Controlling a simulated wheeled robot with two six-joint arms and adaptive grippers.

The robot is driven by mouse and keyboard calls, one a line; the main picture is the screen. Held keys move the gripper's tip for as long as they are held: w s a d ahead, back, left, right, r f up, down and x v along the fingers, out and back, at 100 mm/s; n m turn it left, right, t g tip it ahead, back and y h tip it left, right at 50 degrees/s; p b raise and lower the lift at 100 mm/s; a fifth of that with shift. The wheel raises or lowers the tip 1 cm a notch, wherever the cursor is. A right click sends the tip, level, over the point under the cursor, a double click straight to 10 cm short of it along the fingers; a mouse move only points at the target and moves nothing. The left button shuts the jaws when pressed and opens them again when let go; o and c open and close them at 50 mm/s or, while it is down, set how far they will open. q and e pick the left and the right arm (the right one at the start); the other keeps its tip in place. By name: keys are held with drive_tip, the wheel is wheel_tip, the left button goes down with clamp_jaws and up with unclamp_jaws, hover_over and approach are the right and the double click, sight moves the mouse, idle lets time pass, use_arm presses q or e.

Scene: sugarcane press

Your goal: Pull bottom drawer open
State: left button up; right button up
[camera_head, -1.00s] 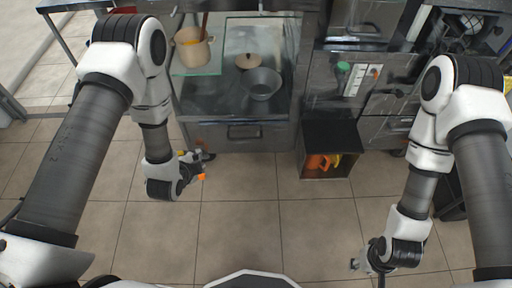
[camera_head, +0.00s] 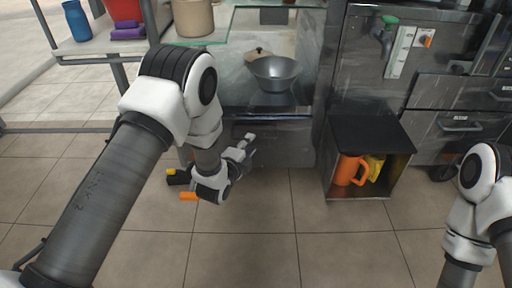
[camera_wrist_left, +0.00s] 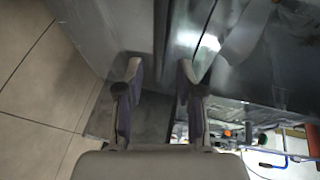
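A wide grey metal drawer front (camera_head: 288,143) sits low under the glass-topped counter, closed. Its dark handle (camera_head: 238,131) is partly hidden by my left gripper. My left gripper (camera_head: 245,147) is just in front of this drawer, close to the handle. In the left wrist view its two fingers (camera_wrist_left: 160,72) are apart, with a narrow grey bar-like edge (camera_wrist_left: 160,40) running between and beyond them. I cannot tell whether they touch it. My right arm is at the lower right of the head view; its gripper is out of frame.
A dark open box (camera_head: 372,132) with an orange mug (camera_head: 349,170) and a yellow item (camera_head: 375,168) stands right of the drawer. A metal bowl (camera_head: 275,74) and a beige pot (camera_head: 194,18) are on the counter. More drawers (camera_head: 462,122) are at right.

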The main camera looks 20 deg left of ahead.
use_arm(q)
drive_tip(key=b+x, duration=0.1)
drive_tip(key=x, duration=0.1)
drive_tip(key=b+x, duration=0.1)
drive_tip(key=x, duration=0.1)
drive_tip(key=shift+w+f, duration=0.3)
drive_tip(key=shift+w, duration=0.05)
drive_tip(key=shift+w+r, duration=0.1)
drive_tip(key=shift+w, duration=0.2)
clamp_jaws()
use_arm(e)
wheel_tip(320, 180, down, 3)
drive_tip(key=shift+r, duration=0.15)
use_arm(q)
drive_tip(key=shift+s, duration=0.1)
